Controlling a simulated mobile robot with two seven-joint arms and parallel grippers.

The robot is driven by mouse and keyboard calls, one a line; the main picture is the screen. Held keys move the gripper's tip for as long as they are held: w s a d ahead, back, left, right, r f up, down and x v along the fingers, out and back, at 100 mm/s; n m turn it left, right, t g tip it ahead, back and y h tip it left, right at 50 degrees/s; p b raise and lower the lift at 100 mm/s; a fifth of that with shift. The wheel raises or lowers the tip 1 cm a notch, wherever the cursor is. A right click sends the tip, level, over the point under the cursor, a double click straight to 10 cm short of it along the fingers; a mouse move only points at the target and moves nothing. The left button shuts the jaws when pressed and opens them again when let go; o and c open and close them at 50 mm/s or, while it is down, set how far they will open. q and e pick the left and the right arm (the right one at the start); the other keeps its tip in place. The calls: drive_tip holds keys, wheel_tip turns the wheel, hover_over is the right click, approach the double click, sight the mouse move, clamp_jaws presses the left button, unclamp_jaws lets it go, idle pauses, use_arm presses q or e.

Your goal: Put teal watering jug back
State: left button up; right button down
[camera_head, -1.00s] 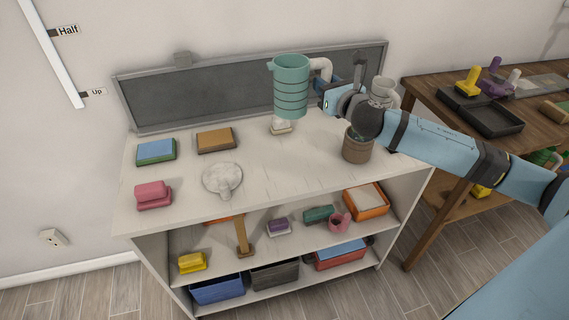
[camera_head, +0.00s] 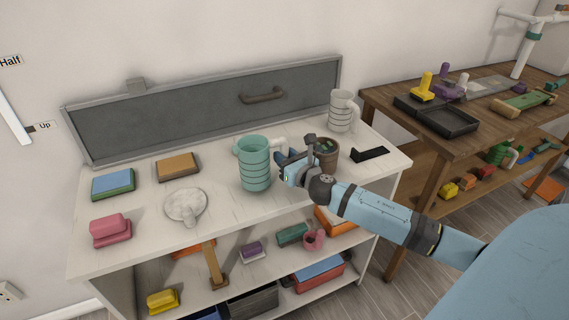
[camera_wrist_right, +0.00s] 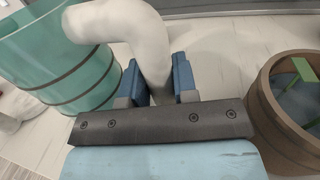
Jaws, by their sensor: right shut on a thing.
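The teal watering jug (camera_head: 255,166) is upright over the white rack's top, near its middle. I cannot tell if its base touches the surface. It is ribbed, with a white handle. My right gripper (camera_head: 281,158) comes from the right and is shut on that handle. In the right wrist view the handle (camera_wrist_right: 151,58) passes between the blue fingers of my right gripper (camera_wrist_right: 160,80), with the teal body (camera_wrist_right: 62,55) to the left. My left gripper is not in view.
A brown pot (camera_head: 327,156) stands just right of my gripper, and a white jug (camera_head: 342,111) behind it. A black holder (camera_head: 370,154) is near the right edge. A round white piece (camera_head: 186,205) and colored blocks (camera_head: 113,184) lie left. A grey board (camera_head: 205,108) backs the top.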

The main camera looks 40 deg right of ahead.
drive_tip(key=shift+f, duration=0.8)
drive_tip(key=shift+f, duration=0.1)
drive_tip(key=c, duration=0.9)
unclamp_jaws()
